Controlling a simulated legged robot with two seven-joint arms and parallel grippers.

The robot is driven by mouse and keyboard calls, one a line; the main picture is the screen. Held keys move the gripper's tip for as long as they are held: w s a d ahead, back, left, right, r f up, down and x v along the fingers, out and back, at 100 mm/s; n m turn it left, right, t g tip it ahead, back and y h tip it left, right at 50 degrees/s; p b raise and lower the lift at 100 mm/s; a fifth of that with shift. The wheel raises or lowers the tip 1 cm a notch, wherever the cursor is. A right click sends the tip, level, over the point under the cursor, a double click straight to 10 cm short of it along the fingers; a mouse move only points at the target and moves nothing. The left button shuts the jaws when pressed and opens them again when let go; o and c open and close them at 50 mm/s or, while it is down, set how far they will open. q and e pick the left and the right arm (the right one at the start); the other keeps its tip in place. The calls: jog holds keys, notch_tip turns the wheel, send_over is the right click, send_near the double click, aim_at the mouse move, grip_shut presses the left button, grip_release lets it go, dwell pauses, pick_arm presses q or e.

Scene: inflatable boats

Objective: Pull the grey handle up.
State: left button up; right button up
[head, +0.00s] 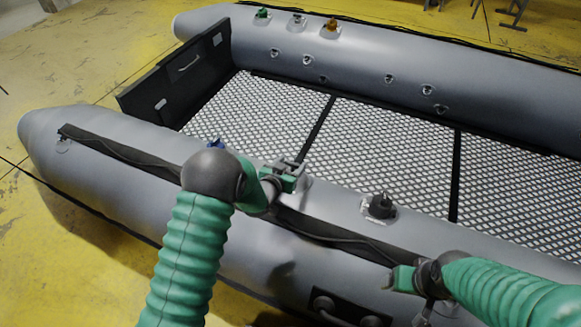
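A small grey handle (297,19) stands on the far tube of the inflatable boat (420,70), between a green handle (262,13) and an orange one (331,26). My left gripper (288,172) is over the near tube, well apart from that grey handle. A pale base shows just beside its fingers; whatever stands on it is mostly hidden. My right gripper (396,279) is low over the near tube's side, at the lower right. The finger gap of either gripper is not clear.
On the near tube are a blue handle (215,145), partly behind my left arm, and a dark handle (381,205). A black transom board (180,70) closes the boat's left end. The patterned floor inside (380,145) is clear. Yellow ground (60,60) surrounds the boat.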

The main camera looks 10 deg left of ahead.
pick_arm(q)
jog(key=o, duration=0.3)
jog(key=shift+o, duration=0.2)
jog(key=shift+f, duration=0.1)
jog(key=shift+s, duration=0.1)
jog(key=shift+s+r, duration=0.25)
jog(key=shift+s, duration=0.1)
jog(key=p+v, duration=0.5)
jog(key=v, duration=1.1)
jog(key=shift+w+a, duration=0.1)
